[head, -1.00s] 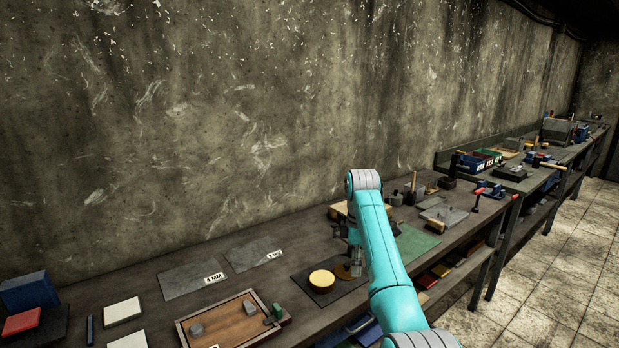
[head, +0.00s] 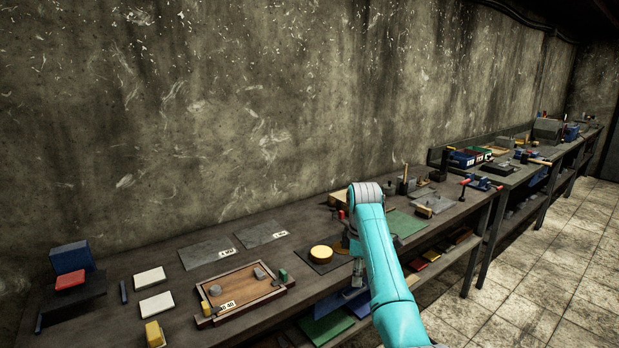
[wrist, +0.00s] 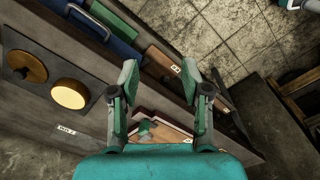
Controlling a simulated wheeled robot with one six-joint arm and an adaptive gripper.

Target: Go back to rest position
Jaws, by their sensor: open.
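My gripper (wrist: 160,78) is open and empty, its two teal-and-grey fingers wide apart in the wrist view. Its fingers hang over the front edge of the bench (wrist: 60,115), with the lower shelf and tiled floor below. In the head view my teal arm reaches forward to the bench, and my gripper (head: 357,270) is partly hidden beside the arm link. A round yellow-topped piece (head: 321,253) sits on a dark mat (head: 303,263) to the left of my gripper. The same piece (wrist: 70,94) shows at the left in the wrist view, beside a brown disc (wrist: 27,68).
A wooden tray (head: 205,298) with small blocks, white slabs (head: 149,277) and grey plates (head: 262,233) lie on the bench at left. A green mat (head: 405,224) and tools lie to the right. Coloured items fill the lower shelf. The tiled floor (head: 545,260) at right is clear.

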